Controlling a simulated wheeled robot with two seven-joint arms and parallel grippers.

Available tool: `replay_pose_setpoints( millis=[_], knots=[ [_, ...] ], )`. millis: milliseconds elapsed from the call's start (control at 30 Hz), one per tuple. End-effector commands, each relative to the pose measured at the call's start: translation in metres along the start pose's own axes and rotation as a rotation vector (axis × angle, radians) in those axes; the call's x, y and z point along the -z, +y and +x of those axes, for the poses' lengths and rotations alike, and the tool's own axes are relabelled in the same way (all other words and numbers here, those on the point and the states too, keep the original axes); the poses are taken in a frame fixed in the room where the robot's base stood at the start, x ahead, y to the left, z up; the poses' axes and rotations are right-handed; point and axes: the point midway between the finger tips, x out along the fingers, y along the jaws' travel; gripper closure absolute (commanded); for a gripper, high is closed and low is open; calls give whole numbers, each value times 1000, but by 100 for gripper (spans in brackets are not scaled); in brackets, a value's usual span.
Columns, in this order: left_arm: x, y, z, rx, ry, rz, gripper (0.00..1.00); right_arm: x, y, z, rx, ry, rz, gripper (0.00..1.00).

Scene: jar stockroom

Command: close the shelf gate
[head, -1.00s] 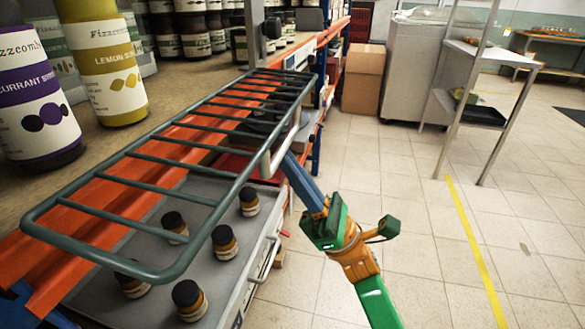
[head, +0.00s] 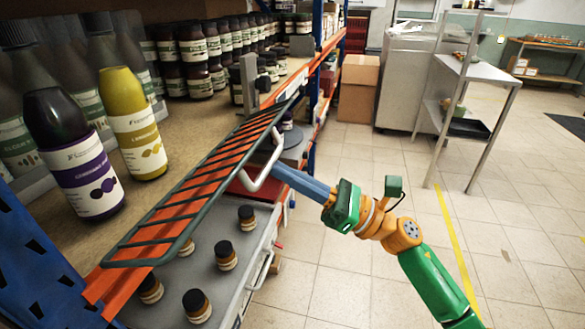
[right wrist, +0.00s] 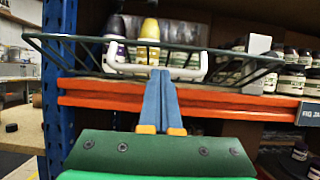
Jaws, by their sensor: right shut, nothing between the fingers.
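The shelf gate (head: 215,170) is a dark grey-green wire frame with crossbars along the orange shelf edge. It stands tilted outward, partly raised. Its pale handle (head: 262,172) is on the outer side. In the right wrist view the gate (right wrist: 75,55) spans the shelf front, with the handle (right wrist: 116,62) near its middle. My right gripper (head: 282,172) has its blue fingers together, with nothing between them. The fingertips (right wrist: 159,72) are at the handle; I cannot tell whether they touch it. My left gripper is not in view.
Purple (head: 92,185) and yellow (head: 140,150) bottles stand on the shelf behind the gate. A grey tray (head: 178,280) with several small brown jars sits below it. A steel table (head: 470,70) and cardboard box (head: 357,88) stand farther back. The tiled floor on the right is clear.

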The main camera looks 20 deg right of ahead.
Motion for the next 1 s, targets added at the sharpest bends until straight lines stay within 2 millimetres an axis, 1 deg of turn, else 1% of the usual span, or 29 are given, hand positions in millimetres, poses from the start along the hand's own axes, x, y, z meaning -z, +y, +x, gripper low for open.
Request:
replay_pose_setpoints(
  millis=[33,200,300,400,600,1000],
  knots=[
    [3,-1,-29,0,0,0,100,-21,-1,10,-1,47,-4,100],
    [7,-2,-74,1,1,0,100,-41,-1,25,-3,209,-3,100],
    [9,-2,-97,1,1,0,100,-51,-1,34,-3,304,-4,100],
    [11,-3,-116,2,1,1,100,-60,-2,44,-4,396,-7,100],
    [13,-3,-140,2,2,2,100,-70,-1,66,-5,387,4,100],
    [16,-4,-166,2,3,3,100,-83,-2,110,-4,385,4,100]
  ],
)
